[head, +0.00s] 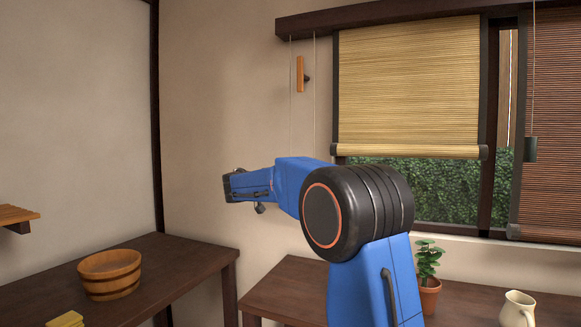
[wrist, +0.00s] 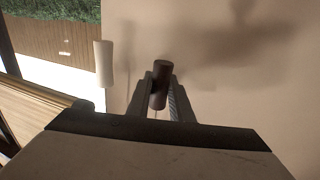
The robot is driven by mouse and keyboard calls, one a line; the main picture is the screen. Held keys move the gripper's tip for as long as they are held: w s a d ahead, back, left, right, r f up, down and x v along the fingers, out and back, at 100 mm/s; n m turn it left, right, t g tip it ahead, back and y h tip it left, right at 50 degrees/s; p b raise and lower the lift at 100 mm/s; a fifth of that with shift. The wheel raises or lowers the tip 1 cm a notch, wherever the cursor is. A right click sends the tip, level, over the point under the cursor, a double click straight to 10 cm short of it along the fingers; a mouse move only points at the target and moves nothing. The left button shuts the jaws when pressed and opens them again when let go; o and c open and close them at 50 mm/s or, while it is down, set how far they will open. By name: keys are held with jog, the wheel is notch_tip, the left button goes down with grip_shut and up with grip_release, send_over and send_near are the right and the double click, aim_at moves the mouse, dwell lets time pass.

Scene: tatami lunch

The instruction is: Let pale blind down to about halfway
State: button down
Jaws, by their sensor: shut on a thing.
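The pale blind (head: 408,85) hangs over the upper part of the left window, with its bottom bar (head: 410,152) a little below mid-window and hedge showing beneath. Its edge also shows in the wrist view (wrist: 35,103). Two thin cords (head: 290,100) hang left of it and pass behind my arm. My gripper (head: 232,187) is at the left of the head view, its fingers hard to make out there. In the wrist view my gripper (wrist: 160,92) is shut on a dark cylindrical cord pull (wrist: 160,75). A pale cord pull (wrist: 104,62) hangs to its left, apart from the fingers.
A wooden cleat (head: 300,74) is on the wall. A darker brown blind (head: 552,120) hangs at right, with a dark cord weight (head: 530,149) before it. Below stand a potted plant (head: 428,270), a pitcher (head: 517,309) and a wooden tub (head: 110,275).

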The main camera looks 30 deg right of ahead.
jog(key=shift+f, duration=0.35)
jog(key=c, duration=1.6)
grip_release()
jog(key=v, duration=1.7)
jog(key=shift+s+a, duration=0.1)
jog(key=shift+a, duration=0.1)
